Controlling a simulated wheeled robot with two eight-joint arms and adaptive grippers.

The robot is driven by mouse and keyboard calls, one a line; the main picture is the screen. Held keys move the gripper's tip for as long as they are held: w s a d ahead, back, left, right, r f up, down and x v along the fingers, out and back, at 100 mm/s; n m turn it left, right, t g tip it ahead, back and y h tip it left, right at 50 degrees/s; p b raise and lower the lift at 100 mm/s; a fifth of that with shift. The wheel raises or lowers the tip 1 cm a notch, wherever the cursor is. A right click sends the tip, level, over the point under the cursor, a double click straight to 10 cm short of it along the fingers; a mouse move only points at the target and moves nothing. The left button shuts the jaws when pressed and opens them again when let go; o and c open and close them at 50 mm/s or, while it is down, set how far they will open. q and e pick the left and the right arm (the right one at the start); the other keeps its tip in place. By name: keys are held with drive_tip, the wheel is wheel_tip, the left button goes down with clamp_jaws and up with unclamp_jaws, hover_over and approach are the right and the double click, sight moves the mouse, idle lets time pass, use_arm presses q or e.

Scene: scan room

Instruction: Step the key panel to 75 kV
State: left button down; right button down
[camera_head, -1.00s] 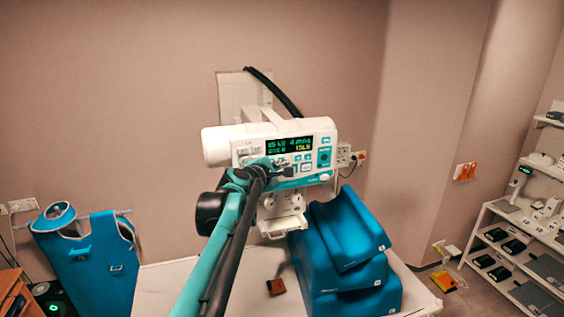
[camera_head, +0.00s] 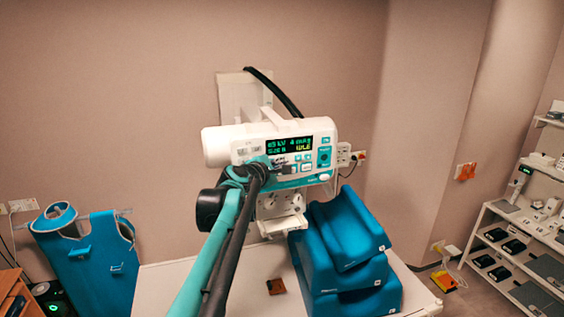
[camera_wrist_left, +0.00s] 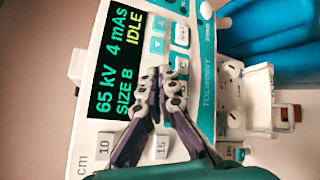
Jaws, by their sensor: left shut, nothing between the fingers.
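The white and teal key panel (camera_head: 318,157) is on the front of the tube head. Its display (camera_head: 290,145) reads 65 kV, 4 mAs, SIZE B and IDLE, clearest in the left wrist view (camera_wrist_left: 118,65). My left gripper (camera_head: 283,169) is shut and empty, its tips at the panel's key area just below the display. In the left wrist view, the closed tips (camera_wrist_left: 165,84) cover part of the key rows. Teal arrow keys (camera_wrist_left: 158,45) show beside them. I cannot tell whether the tips touch a key. My right gripper is not in view.
A blue apron (camera_head: 95,260) hangs at the left. Shelves (camera_head: 500,235) stand at the right. A black cable (camera_head: 275,90) runs behind the tube head.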

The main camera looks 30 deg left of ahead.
use_arm(q)
drive_tip(key=shift+w+a, duration=0.1)
drive_tip(key=shift+a, duration=0.05)
idle(0.3)
drive_tip(key=shift+s+d, duration=0.55)
drive_tip(key=shift+d, duration=0.1)
drive_tip(key=shift+d, duration=0.1)
drive_tip(key=s+d, duration=0.3)
drive_tip(key=shift+s+d, duration=0.1)
drive_tip(key=shift+d, duration=0.2)
idle(2.0)
